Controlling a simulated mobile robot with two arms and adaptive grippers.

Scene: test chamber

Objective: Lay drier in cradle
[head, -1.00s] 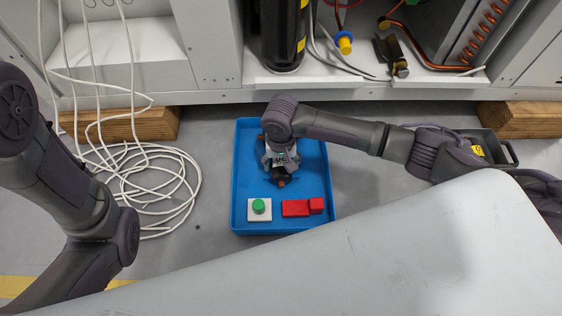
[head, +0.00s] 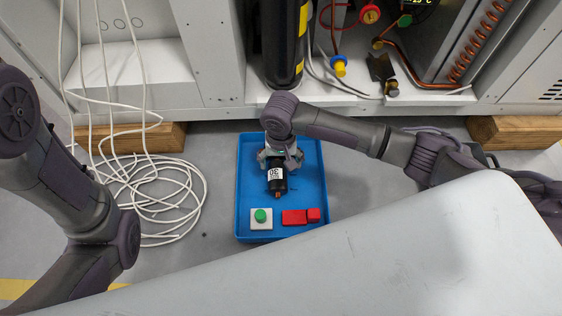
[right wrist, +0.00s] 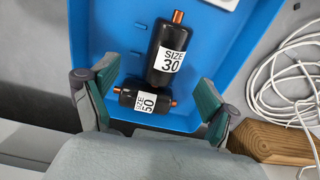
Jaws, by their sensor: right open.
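Two black driers with copper ends lie in a blue tray (head: 240,200) on the floor. The drier labelled SIZE 30 (right wrist: 170,52) also shows in the head view (head: 276,178). The drier labelled SIZE 50 (right wrist: 128,99) lies across its near end in the right wrist view. My right gripper (right wrist: 153,105) is open over the tray, its two teal-padded fingers on either side of the SIZE 50 drier. I cannot tell whether the fingers touch it. In the head view the right gripper (head: 280,158) largely hides that drier. My left gripper is out of view. I cannot clearly identify the cradle.
A green button on a white block (head: 261,218) and red blocks (head: 295,217) lie in the tray's near end. White cable (head: 165,200) is coiled on the left floor. The open cabinet behind holds a black cylinder (head: 283,45), copper piping and a dark fitting (head: 381,68). Wooden blocks (head: 510,132) support it.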

